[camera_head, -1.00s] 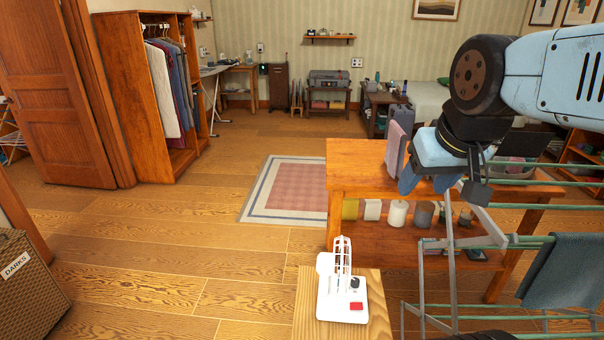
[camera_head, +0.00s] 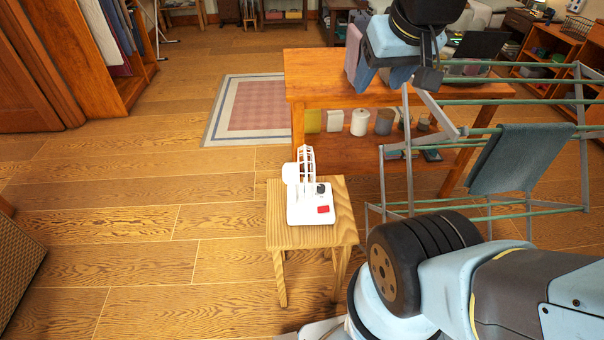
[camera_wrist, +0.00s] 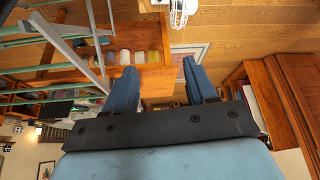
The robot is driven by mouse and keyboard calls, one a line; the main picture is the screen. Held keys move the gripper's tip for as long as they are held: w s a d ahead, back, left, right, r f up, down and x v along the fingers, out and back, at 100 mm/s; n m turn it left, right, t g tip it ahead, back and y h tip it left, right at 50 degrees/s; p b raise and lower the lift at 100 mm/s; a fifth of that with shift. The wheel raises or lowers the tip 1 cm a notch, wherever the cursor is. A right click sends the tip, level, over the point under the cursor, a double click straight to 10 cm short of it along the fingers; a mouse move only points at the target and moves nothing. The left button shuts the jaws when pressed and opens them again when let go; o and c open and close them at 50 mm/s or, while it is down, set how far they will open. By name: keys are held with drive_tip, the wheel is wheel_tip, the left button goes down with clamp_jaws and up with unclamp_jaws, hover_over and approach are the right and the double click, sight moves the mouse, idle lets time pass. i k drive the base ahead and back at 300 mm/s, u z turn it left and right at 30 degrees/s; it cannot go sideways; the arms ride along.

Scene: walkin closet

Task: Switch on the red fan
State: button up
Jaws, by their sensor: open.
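A small white fan (camera_head: 304,171) stands upright on a square wooden stool (camera_head: 334,232). Its white base (camera_head: 298,214) has a red button (camera_head: 323,209) on top and a dark knob (camera_head: 321,188) just behind it. No red fan body shows. My gripper (camera_head: 374,78) is in the air over the wooden table, above and to the right of the fan and apart from it. In the wrist view my gripper's (camera_wrist: 160,75) two blue fingers are spread with nothing between them. The fan (camera_wrist: 178,8) is cut by the top edge there.
A wooden table (camera_head: 420,92) with several jars on its lower shelf stands behind the stool. A drying rack (camera_head: 510,102) with a teal towel (camera_head: 512,158) is to the right. Bare floor (camera_head: 150,240) lies left of the stool, with a rug (camera_head: 246,108) beyond.

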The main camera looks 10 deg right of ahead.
sight(321, 209)
drive_tip(key=z, duration=0.85)
drive_tip(key=k, duration=1)
drive_tip(key=u, duration=0.6)
drive_tip(key=i, duration=0.5)
drive_tip(key=z, duration=0.05)
